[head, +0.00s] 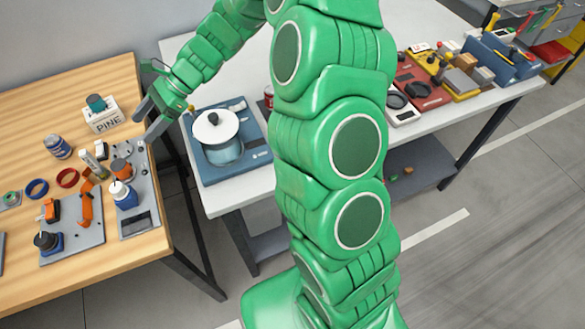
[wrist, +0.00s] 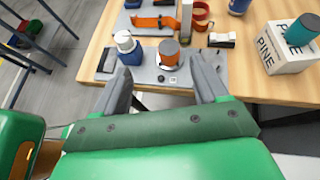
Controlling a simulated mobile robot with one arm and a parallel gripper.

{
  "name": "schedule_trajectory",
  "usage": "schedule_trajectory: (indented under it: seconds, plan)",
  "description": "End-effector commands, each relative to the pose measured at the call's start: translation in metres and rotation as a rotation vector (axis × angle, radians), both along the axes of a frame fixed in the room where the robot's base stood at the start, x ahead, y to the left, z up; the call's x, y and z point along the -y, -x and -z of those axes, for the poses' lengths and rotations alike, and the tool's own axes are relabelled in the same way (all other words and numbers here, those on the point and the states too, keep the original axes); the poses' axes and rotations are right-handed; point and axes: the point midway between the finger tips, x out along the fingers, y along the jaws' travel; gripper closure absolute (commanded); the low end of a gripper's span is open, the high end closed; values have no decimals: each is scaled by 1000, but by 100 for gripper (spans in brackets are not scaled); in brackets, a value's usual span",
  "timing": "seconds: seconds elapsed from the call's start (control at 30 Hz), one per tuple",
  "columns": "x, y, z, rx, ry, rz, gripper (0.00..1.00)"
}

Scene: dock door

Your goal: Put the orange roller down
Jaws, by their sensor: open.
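The orange roller (head: 121,167), a short orange cylinder with a grey top, stands upright on a grey plate (head: 139,185) on the wooden table. It also shows in the wrist view (wrist: 169,53), just beyond my fingertips and between their lines. My gripper (head: 145,128) is open and empty above the right edge of the wooden table. In the wrist view its two fingers (wrist: 160,70) are spread wide, with a visible gap to the roller. A blue and white bottle (head: 124,195) stands close beside the roller, on the left in the wrist view (wrist: 129,48).
A white PINE box (head: 102,119) with a teal roll stands behind. A blue can (head: 58,147), rings and orange tools (head: 85,208) crowd the wooden table (head: 60,100). A white-lidded pot (head: 218,132) sits on the light table to the right, across a narrow gap.

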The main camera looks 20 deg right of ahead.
Motion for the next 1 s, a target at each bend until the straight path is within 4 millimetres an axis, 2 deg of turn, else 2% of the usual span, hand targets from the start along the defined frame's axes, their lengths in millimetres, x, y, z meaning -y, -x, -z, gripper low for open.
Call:
schedule_trajectory:
  seconds: [0.3, 0.43, 0.67, 1.0]
  plan:
    - [18, 65, -42, 205, 71, -217, 27]
    - [29, 93, -53, 284, 107, -309, 27]
    - [55, 139, -69, 415, 178, -469, 27]
    - [103, 206, -83, 570, 299, -703, 27]
